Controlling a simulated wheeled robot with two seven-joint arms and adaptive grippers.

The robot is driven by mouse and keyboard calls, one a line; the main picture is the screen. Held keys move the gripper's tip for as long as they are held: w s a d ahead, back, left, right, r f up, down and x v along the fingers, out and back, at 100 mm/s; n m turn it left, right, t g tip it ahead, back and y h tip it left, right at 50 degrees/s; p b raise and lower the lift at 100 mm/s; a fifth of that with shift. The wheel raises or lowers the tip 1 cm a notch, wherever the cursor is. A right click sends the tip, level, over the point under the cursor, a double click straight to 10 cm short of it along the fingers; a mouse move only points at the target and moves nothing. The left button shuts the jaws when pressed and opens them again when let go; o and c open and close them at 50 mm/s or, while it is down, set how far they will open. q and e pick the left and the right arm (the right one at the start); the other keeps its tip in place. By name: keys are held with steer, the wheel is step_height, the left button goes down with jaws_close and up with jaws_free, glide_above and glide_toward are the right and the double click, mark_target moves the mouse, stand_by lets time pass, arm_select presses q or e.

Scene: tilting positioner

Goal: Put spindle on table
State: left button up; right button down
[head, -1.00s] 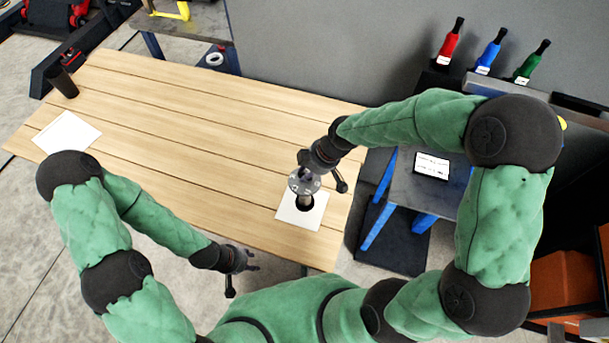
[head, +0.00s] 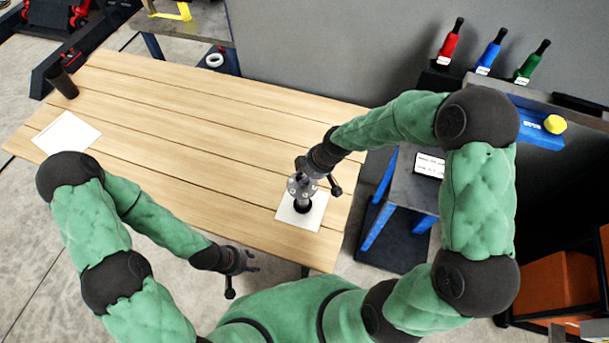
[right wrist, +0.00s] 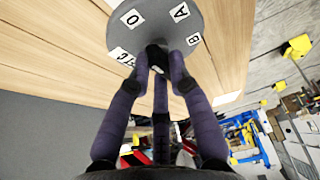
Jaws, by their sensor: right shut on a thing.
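The spindle has a round grey plate (right wrist: 165,30) with white labels and a black stub in the right wrist view. My right gripper (right wrist: 157,62) has its purple fingers closed around the stub. In the head view the grey plate (head: 300,184) is below my right wrist, with a short pale shaft under it and a dark round area on the white sheet (head: 288,219). I cannot tell whether it touches the sheet. The sheet lies on the wooden table (head: 185,135), near its right front corner. My left gripper (head: 243,261) is empty, fingers apart, at the table's front edge.
Another white sheet (head: 66,135) and a dark cylinder (head: 62,82) are at the table's left end. A grey stand with blue legs (head: 413,190) is right of the table. Red, blue and green bottles (head: 488,53) stand at the back right. The table's middle is clear.

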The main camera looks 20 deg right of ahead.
steer(key=shift+f, duration=0.1)
steer(key=c, duration=1.1)
jaws_free()
steer(key=shift+c, duration=0.2)
steer(key=shift+r, duration=0.25)
steer(key=v, duration=1.1)
steer(key=shift+s+d+r+p, duration=0.2)
steer(key=shift+r+p, duration=0.1)
steer(key=shift+p, duration=0.1)
